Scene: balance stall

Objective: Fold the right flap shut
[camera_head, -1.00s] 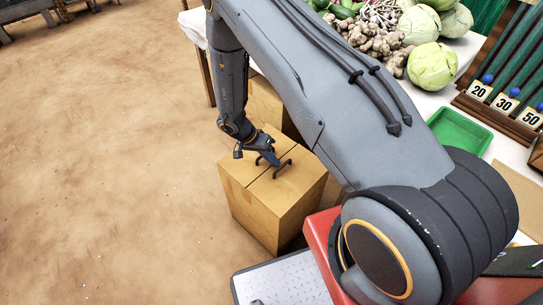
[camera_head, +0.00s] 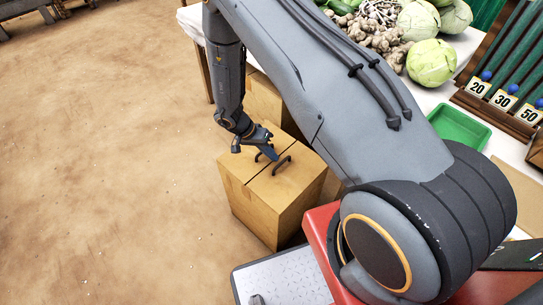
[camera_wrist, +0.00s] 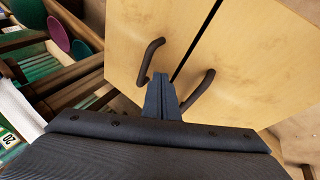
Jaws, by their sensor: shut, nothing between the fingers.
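A light wooden box (camera_head: 262,210) stands on the floor with two top flaps, both lying flat with a thin dark seam between them. The right flap (camera_head: 298,178) has a dark curved handle (camera_head: 282,165); the other flap (camera_head: 238,165) has a similar handle beside my gripper. In the wrist view, the seam runs between one handle (camera_wrist: 148,60) and the other handle (camera_wrist: 200,90). My gripper (camera_head: 271,155) is shut and empty, just over the top between the handles. Its fingertips (camera_wrist: 162,80) hide part of the seam; I cannot tell whether they touch the wood.
Another wooden box (camera_head: 262,100) stands behind. A table with cabbages (camera_head: 432,62), roots and a green tray (camera_head: 459,128) is at the right. A rack with number cards (camera_head: 505,100) stands beyond. The brown floor (camera_head: 110,170) at the left is clear.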

